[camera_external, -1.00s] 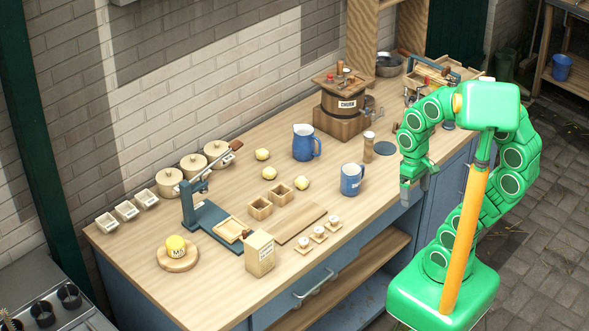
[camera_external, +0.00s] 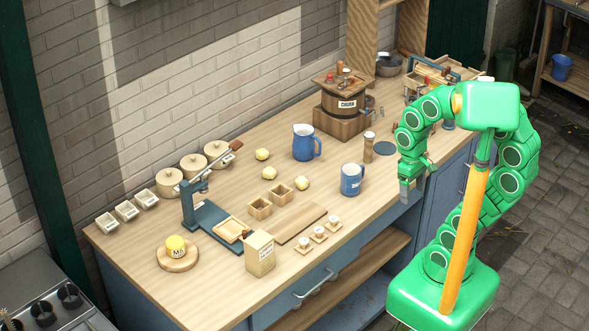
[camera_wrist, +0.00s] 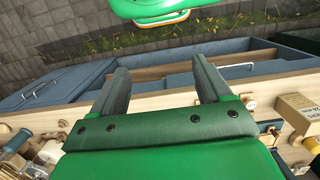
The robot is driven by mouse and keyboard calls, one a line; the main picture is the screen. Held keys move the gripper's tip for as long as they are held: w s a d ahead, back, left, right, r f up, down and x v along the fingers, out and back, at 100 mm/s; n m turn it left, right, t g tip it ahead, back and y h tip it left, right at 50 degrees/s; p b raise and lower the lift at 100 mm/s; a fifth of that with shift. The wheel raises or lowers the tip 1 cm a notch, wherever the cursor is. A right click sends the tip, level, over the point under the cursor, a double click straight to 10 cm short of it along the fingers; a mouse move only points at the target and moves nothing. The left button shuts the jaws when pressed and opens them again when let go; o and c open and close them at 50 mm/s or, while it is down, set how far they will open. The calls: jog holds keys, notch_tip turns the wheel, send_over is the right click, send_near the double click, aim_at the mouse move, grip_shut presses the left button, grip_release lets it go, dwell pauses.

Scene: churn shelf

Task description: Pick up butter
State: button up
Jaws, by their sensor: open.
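Several pale yellow lumps that look like butter lie on the wooden counter: one at the back (camera_external: 262,154), one in the middle (camera_external: 269,173) and one near the small wooden boxes (camera_external: 302,183). A yellow round piece (camera_external: 176,246) with a white label sits on a round board at the left; its label is too small to read surely. My gripper (camera_external: 410,192) hangs at the counter's front edge, right of the blue mug and apart from all the lumps. In the wrist view my gripper (camera_wrist: 161,66) is open, with nothing between its fingers.
A blue mug (camera_external: 351,180), a blue jug (camera_external: 304,143) and a wooden churn (camera_external: 341,108) stand on the counter. A lever press (camera_external: 205,215) and a cardboard-coloured box (camera_external: 260,253) stand further left. Drawers and an open shelf lie below the front edge.

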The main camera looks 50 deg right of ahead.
jog(key=w, duration=1.2)
jog(key=m+t, duration=0.2)
send_over(303, 180)
jog(key=s, duration=0.1)
jog(key=f, duration=1.2)
jog(key=shift+a, duration=0.25)
jog(key=shift+w+f, duration=0.25)
jog(key=shift+f, duration=0.1)
notch_tip(303, 180, down, 2)
jog(key=shift+f, duration=0.1)
jog(key=shift+w+d+f, duration=0.1)
jog(key=shift+f, duration=1.25)
jog(key=shift+w+d+f, duration=0.1)
jog(key=shift+f, duration=1.2)
jog(key=c, duration=1.1)
jog(key=shift+r, duration=0.1)
